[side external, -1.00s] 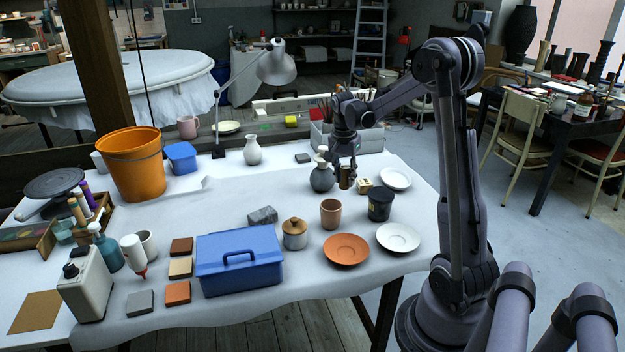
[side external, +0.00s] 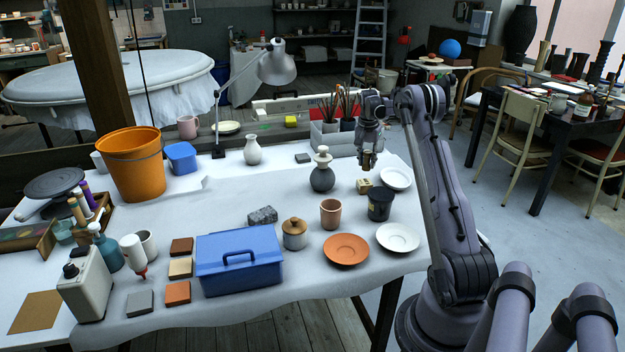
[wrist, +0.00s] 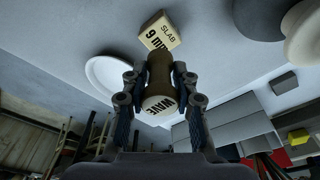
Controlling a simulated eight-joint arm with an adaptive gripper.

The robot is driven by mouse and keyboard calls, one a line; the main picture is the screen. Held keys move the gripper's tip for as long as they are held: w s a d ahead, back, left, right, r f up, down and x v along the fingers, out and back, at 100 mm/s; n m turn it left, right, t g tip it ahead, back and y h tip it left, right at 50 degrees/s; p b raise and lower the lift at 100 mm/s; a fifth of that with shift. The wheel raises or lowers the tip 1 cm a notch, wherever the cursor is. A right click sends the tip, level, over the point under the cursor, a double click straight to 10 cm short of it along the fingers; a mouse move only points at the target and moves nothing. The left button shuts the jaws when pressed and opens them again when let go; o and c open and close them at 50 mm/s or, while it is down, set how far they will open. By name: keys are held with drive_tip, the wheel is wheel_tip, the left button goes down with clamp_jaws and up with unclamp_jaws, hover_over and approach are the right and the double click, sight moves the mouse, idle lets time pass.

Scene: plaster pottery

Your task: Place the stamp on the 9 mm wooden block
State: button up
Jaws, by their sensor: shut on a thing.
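The stamp (wrist: 159,78) is a brown cylinder with a pale round end lettered WAVE. My gripper (wrist: 158,92) is shut around it, with a finger on each side. In the side view my gripper (side external: 367,160) hangs above the table's right back part, and the stamp (side external: 366,158) is small and partly hidden between the fingers. The wooden block (side external: 364,186) is pale and stands on the white cloth, below the gripper in the picture. In the wrist view the block (wrist: 160,32) reads SLAB 9 mm, just beyond the stamp's far end. Whether they touch cannot be told there.
A white plate (side external: 397,178) lies right of the block, and a black cup (side external: 380,205) stands in front of it. A grey vase (side external: 322,177) stands to the left and a clay cup (side external: 330,214) front left. A grey bin (side external: 325,140) with brushes stands behind.

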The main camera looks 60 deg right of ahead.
sight(366, 164)
drive_tip(key=shift+f, duration=2.35)
drive_tip(key=o, duration=1)
drive_tip(key=shift+f, duration=0.15)
